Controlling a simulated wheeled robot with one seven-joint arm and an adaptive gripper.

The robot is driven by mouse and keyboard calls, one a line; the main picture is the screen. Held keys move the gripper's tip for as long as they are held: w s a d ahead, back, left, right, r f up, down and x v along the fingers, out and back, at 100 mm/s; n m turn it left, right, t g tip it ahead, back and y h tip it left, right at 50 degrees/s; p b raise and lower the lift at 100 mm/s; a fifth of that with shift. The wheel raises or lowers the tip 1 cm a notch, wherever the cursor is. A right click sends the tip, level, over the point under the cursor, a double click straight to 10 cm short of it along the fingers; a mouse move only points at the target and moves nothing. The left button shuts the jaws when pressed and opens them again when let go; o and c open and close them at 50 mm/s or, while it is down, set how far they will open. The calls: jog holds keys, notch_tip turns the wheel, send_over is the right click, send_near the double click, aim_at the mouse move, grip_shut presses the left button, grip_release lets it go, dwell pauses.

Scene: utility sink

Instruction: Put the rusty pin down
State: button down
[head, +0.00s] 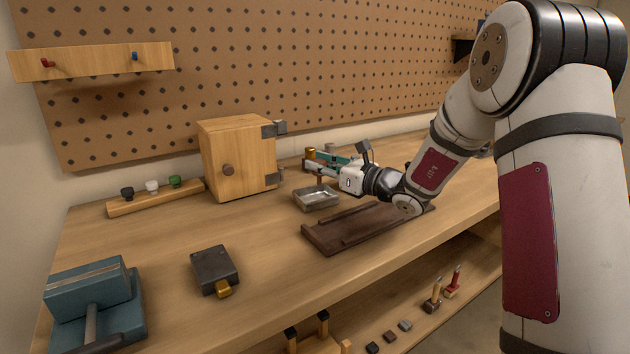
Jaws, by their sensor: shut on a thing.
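My gripper (312,162) is above the back middle of the bench, just behind and above a small metal tray (317,198). Its teal fingers point left and are shut on the rusty pin (319,176). Only a small, thin brown part of the pin shows below the fingers. The rest is hidden by the fingers, and I cannot tell whether it touches anything below. The tray is shallow and grey and looks empty.
A wooden box (232,160) stands left of my gripper. A dark brown grooved board (340,232) lies in front of the tray. A dark block (213,268) and blue vise (92,300) are at front left. The bench between them is clear.

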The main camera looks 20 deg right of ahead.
aim_at(320, 183)
jog(key=shift+w+a, duration=0.45)
jog(key=shift+w, duration=0.1)
jog(key=shift+f+b, duration=0.55)
jog(key=shift+f, duration=1.2)
jog(key=shift+f, duration=0.15)
jog(key=shift+f+b, duration=0.35)
jog(key=shift+b, duration=0.05)
jog(key=shift+s+f, duration=0.1)
jog(key=shift+f, duration=0.05)
